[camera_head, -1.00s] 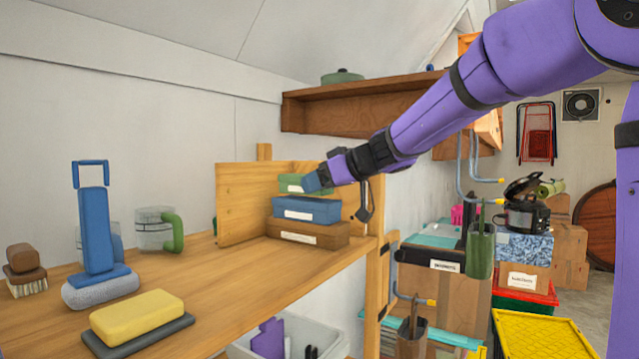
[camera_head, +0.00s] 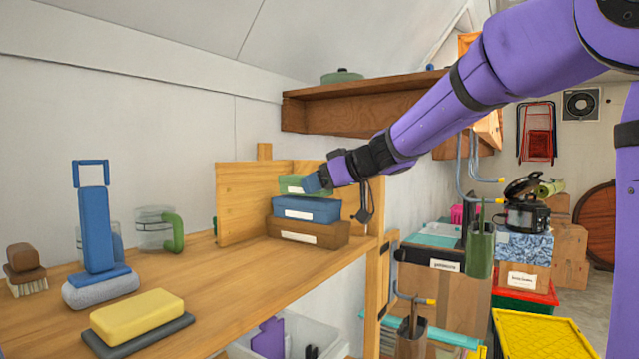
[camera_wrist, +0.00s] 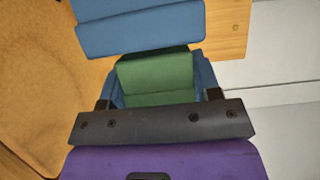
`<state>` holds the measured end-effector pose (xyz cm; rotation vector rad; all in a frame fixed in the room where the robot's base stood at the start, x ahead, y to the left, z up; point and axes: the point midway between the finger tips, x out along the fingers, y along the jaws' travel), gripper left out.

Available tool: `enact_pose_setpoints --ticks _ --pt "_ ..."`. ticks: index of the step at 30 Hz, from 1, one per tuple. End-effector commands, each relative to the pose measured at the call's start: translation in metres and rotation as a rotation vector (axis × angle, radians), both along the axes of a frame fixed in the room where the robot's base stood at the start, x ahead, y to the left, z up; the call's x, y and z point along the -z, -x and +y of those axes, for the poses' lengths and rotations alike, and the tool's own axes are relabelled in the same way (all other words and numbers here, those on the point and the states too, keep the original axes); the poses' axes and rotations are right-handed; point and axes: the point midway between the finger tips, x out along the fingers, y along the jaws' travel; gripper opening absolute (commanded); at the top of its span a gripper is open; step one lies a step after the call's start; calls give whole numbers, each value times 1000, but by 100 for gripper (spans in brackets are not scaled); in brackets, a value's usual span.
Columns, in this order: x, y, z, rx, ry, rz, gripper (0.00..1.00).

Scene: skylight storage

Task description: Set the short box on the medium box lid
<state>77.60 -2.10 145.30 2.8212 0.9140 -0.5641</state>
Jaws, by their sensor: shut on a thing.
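A short green box (camera_head: 290,184) with a pale label is held in my gripper (camera_head: 312,183) above the blue box's lid. The medium blue box (camera_head: 307,210) lies on a brown box (camera_head: 310,233) on the shelf. Its blue surface (camera_wrist: 140,30) fills the top of the wrist view, with a dark strip between it and the green box. I cannot tell whether the green box touches the lid.
A wooden partition (camera_head: 240,202) stands left of the stack on the wooden shelf (camera_head: 225,268). A yellow sponge (camera_head: 137,316), a blue-handled scrubber (camera_head: 95,230), a brush (camera_head: 25,262) and a green-handled clear mug (camera_head: 155,230) stand further left. The shelf's middle is clear.

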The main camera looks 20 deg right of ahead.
Motion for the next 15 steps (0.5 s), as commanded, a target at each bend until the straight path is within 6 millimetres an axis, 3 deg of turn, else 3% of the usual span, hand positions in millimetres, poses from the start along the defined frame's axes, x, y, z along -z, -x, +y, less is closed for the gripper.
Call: enact_pose_setpoints --ticks 15 --pt "5 0 0 0 -1 1 32"
